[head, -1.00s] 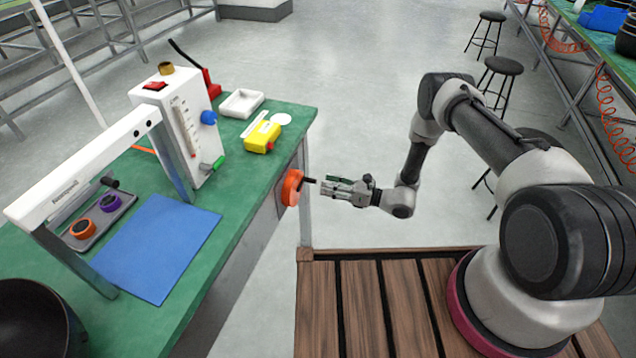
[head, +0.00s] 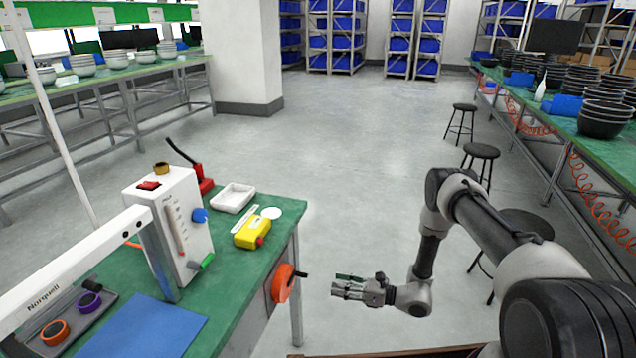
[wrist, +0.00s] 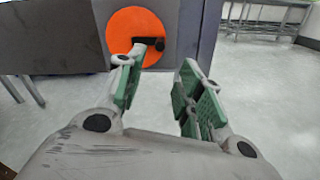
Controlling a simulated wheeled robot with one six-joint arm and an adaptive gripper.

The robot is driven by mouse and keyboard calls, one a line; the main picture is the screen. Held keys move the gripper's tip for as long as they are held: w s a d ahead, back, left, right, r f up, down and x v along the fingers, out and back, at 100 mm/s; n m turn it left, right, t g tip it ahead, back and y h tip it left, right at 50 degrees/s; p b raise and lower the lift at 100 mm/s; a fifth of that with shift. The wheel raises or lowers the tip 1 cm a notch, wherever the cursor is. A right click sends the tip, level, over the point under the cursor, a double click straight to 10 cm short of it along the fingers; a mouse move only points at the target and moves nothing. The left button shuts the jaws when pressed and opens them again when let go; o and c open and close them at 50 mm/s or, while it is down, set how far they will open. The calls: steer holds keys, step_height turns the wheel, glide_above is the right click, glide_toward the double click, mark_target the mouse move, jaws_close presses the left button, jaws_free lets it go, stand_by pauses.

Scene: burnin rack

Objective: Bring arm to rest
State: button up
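My gripper (head: 350,287) is held out in free air to the right of the green bench (head: 262,207). In the wrist view, the green-padded fingers (wrist: 155,88) stand apart with nothing between them. An orange round knob (head: 283,283) with a dark crank handle sits on the bench's side. In the wrist view, the orange disc (wrist: 135,32) lies beyond the fingers, with its handle just past the left fingertip. The gripper appears apart from the handle in the head view.
On the bench are a white instrument box (head: 172,225), a yellow device (head: 252,232), a white tray (head: 233,197) and a blue mat (head: 145,328). Black stools (head: 480,152) stand by the right-hand bench.

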steer(key=s+d+r+n+g+h, duration=0.15)
steer(key=s+n+g, duration=0.55)
steer(key=s, duration=0.7)
steer(key=s+d+r+n+g+h, duration=0.1)
steer(key=s+d+r+n+h, duration=0.1)
steer(key=d+r+n+h, duration=0.65)
steer(key=s+d+r+n+g, duration=0.15)
steer(key=d+r, duration=0.35)
steer(key=r, duration=0.8)
steer(key=s+d+r+n+g+h, duration=0.1)
steer(key=s+d+r+n+h, duration=0.35)
steer(key=r, duration=0.55)
steer(key=s+d+r+n+t, duration=0.1)
steer(key=s+d+r+t, duration=0.1)
steer(key=r, duration=0.4)
steer(key=s+d+r+n+t+h, duration=0.1)
steer(key=s+d+r+t, duration=0.1)
steer(key=r+t, duration=0.2)
steer(key=s+d+r+n+t+h, duration=0.1)
steer(key=s+d+r+n+t, duration=0.1)
steer(key=r, duration=0.6)
steer(key=shift+r+t, duration=0.25)
steer(key=shift+t, duration=0.2)
